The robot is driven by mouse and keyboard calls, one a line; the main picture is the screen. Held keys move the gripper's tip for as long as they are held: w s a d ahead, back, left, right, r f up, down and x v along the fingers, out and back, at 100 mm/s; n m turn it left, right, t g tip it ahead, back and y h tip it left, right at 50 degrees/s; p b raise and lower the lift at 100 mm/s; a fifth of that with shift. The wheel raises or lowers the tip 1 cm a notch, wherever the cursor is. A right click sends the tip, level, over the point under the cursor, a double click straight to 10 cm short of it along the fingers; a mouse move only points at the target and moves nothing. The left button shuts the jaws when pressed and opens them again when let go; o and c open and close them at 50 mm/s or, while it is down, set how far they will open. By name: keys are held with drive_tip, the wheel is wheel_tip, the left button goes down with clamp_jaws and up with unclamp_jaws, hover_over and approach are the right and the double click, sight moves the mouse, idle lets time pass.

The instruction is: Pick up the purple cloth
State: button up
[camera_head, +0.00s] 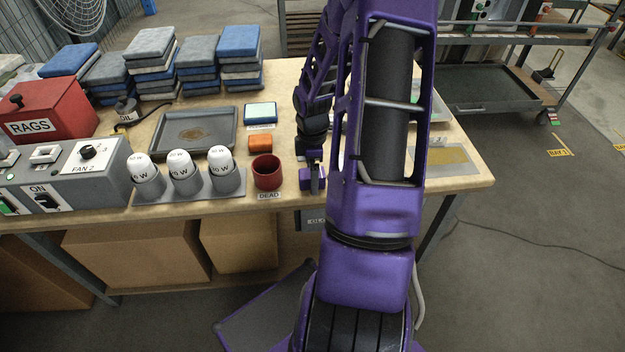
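I see no cloth that is clearly purple. Folded cloths in blue and grey lie in several stacks at the back left of the bench, among them a tall stack (151,62), a grey stack (198,65) and a blue-topped stack (240,55). My purple arm crosses the middle of the view and hides part of the bench. My gripper (313,182) hangs near the bench's front edge, to the right of the red cup. It is small and partly hidden, so its finger gap cannot be made out. I see no cloth at it.
The wooden bench (468,175) holds a red RAGS box (62,110), a grey tray (193,131), an orange block (260,143), a red cup (267,172), white bulbs (183,172) and a switch box (75,170). Cardboard boxes (140,255) stand below. A metal rack (490,90) stands back right.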

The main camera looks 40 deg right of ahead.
drive_tip(key=shift+r, duration=0.1)
drive_tip(key=c, duration=1.4)
wheel_tip(320, 180, up, 10)
drive_tip(key=p, duration=0.2)
drive_tip(key=shift+p, duration=0.3)
drive_tip(key=shift+c, duration=0.2)
